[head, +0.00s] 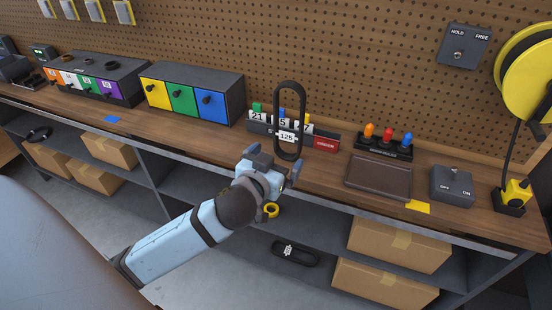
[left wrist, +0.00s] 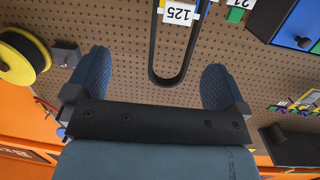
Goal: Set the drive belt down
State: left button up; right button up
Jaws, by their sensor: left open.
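The drive belt (head: 302,121) is a tall black loop with a white tag reading 125. It is upright at the workbench, in front of a numbered rack. My left gripper (head: 274,162) is open at the front of the bench, at the belt's lower end. In the left wrist view the belt (left wrist: 168,82) hangs into the gap between the spread fingers of my left gripper (left wrist: 158,85), apart from both. Whether the belt's lower end touches anything is unclear. My right gripper is not in view.
The numbered rack (head: 326,143) stands behind the belt. A brown tray (head: 378,177), a switch box (head: 452,186) and coloured-knob block (head: 384,146) are to the right. Drawers (head: 193,96) are to the left. Another tagged black belt (head: 296,255) lies on the shelf below.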

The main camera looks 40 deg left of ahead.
pick_arm(q)
jog(key=s+d+f+m+g+h, duration=0.1)
jog(key=s+d+f+g+h, duration=0.1)
jog(key=s+f, duration=0.3)
jog(key=s+d+f+m+g+h, duration=0.1)
jog(key=s+d+f, duration=0.4)
jog(key=f, duration=0.7)
jog(key=s+d+f+m+g+h, duration=0.1)
jog(key=s+d+f+g+h, duration=0.1)
jog(key=f, duration=0.6)
jog(key=s+d+h, duration=0.1)
jog(key=s, duration=0.1)
jog(key=shift+s+d+f+m+g, duration=0.25)
jog(key=shift+s+m+g, duration=0.05)
jog(key=shift+s, duration=0.1)
